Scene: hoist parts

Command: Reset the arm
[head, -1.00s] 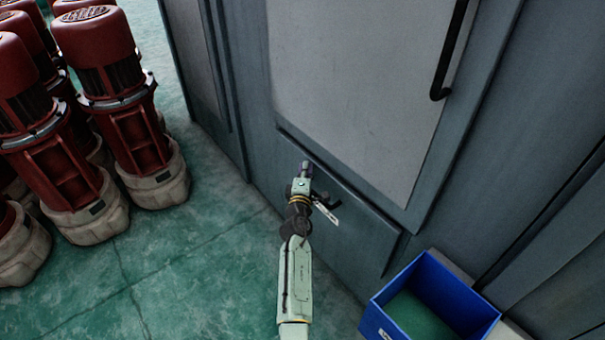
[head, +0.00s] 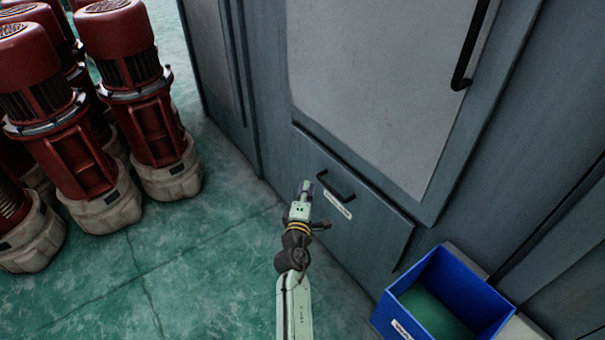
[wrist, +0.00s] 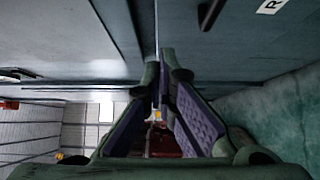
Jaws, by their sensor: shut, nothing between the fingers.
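My gripper (head: 306,188) is at the end of my pale green arm, in front of the lower part of a grey cabinet (head: 365,110). It is just left of a black drawer handle (head: 336,187) with a white label below it, and it looks apart from the handle. In the wrist view my gripper's fingers (wrist: 160,110) with purple pads converge towards their tips, with nothing seen held between them. The cabinet face also shows along the top of the wrist view (wrist: 230,45).
Several red motors (head: 120,75) on pale bases stand on the green floor at the left. A blue bin (head: 440,300) with a green inside stands at the lower right, beside the cabinet. A long black handle (head: 470,45) is on the cabinet's upper door. The floor (head: 190,260) left of my arm is clear.

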